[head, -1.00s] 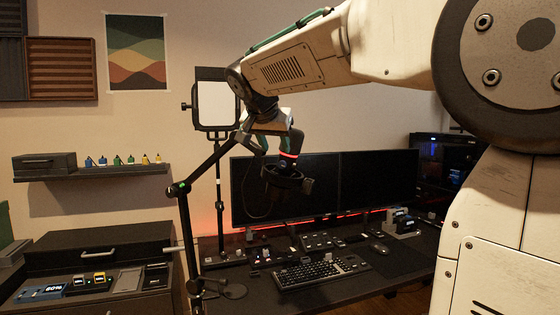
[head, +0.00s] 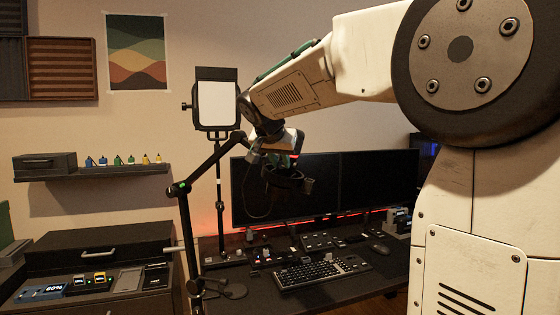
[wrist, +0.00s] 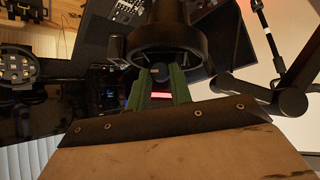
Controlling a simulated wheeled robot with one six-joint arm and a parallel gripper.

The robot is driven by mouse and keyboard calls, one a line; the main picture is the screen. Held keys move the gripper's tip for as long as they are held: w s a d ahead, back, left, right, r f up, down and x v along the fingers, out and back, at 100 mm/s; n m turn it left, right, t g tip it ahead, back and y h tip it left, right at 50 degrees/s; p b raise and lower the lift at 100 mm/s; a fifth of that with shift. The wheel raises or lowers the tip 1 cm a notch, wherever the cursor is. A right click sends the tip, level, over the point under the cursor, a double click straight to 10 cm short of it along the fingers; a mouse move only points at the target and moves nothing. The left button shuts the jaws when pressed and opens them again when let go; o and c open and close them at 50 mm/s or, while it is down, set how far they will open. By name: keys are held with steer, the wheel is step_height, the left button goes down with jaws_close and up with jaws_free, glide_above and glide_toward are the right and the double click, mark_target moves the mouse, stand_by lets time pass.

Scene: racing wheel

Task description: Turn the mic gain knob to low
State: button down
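The microphone (wrist: 165,42) is a dark cylinder with a wide round rim, at the top middle of the wrist view. In the head view the dark microphone (head: 288,180) hangs in front of the left monitor, partly covered by my arm. My gripper (wrist: 159,70) has two green fingers spread apart, their tips close to the microphone's rim. A small blue-grey round part, perhaps the mic gain knob (wrist: 159,71), shows between the fingertips. I cannot tell whether the fingers touch it. In the head view my gripper (head: 275,164) is small and dark at the microphone.
The jointed boom arm (head: 202,170) rises left of the microphone and also shows in the wrist view (wrist: 291,101). A panel light (head: 215,103) stands behind it. Below are the desk with a keyboard (head: 308,272), control boxes and two monitors (head: 378,182).

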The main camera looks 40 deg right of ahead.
stand_by(0.3)
steer(key=n+g+h, duration=0.1)
steer(key=g+h, duration=0.1)
steer(key=w+n+g+h, duration=0.1)
steer(key=shift+a+f+n+g, duration=0.15)
steer(key=shift+a+n+g, duration=0.15)
steer(key=shift+a, duration=0.05)
steer(key=n+g+h, duration=0.1)
steer(key=g+h, duration=0.1)
steer(key=n+g+h, duration=0.1)
steer(key=shift+w+a+f+n, duration=0.15)
steer(key=shift+f+n, duration=0.1)
steer(key=shift+n, duration=0.05)
steer(key=shift+h, duration=0.3)
stand_by(0.4)
